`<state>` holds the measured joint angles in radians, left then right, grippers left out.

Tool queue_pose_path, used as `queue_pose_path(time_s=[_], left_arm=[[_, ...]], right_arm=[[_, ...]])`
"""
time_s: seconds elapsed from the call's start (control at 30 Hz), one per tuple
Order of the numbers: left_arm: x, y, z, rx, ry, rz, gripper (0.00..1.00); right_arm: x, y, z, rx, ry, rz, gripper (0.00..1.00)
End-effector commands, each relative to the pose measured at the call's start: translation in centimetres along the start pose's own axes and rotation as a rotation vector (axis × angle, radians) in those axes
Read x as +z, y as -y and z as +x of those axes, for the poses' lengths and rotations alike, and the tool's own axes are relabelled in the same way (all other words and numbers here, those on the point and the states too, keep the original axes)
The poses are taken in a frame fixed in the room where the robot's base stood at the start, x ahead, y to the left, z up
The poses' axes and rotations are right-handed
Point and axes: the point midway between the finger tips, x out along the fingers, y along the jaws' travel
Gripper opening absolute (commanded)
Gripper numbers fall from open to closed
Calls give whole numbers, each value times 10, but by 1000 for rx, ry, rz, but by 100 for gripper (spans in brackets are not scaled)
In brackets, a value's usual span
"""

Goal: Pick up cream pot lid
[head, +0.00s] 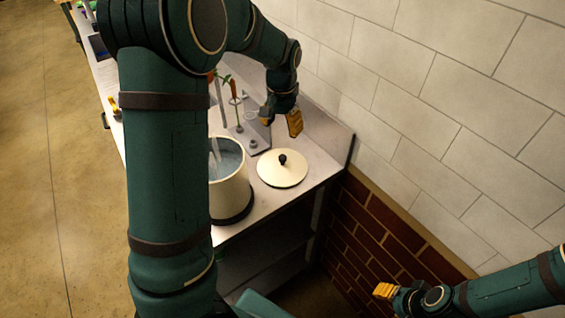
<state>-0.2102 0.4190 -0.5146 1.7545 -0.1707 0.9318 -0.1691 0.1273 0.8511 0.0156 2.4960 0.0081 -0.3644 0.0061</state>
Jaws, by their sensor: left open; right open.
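The cream pot lid (275,174) is a round disc with a black knob on top. It lies flat on the counter, to the right of the cream pot. My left gripper (282,120) is open, with orange fingers, above the counter and behind the lid. It does not touch the lid. My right gripper (384,292) is at the lower right, low beside the brick wall, well away from the lid. It is open and empty. The left part of the cream pot (236,190) is hidden by my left arm.
The pot stands uncovered near the counter's front edge and holds a bluish content. Behind it is a grey holder (258,134) with flower stems (238,108). The tiled wall (400,110) closes off the right side. The counter (318,160) is bare right of the lid.

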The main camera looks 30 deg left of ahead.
Motion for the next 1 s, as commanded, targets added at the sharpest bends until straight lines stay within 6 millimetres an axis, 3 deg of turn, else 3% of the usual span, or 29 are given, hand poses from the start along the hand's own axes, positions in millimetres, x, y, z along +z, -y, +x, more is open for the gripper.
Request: queue_pose_path(time_s=[0.1, 0.3, 0.57, 0.83, 1.0], left_arm=[[1, 0, 28, -1, 7, -1, 61], [1, 0, 60, 0, 3, -1, 61], [1, -1, 78, 0, 3, 0, 61], [3, -4, 116, 0, 4, 0, 61], [2, -4, 124, 0, 1, -2, 61]], right_arm=[[2, -2, 6, 0, 4, -1, 47], [4, -4, 10, -1, 8, -3, 47], [6, -5, 13, -1, 11, -4, 47], [9, -8, 20, -2, 18, -6, 47], [10, -8, 21, -2, 20, -6, 47]])
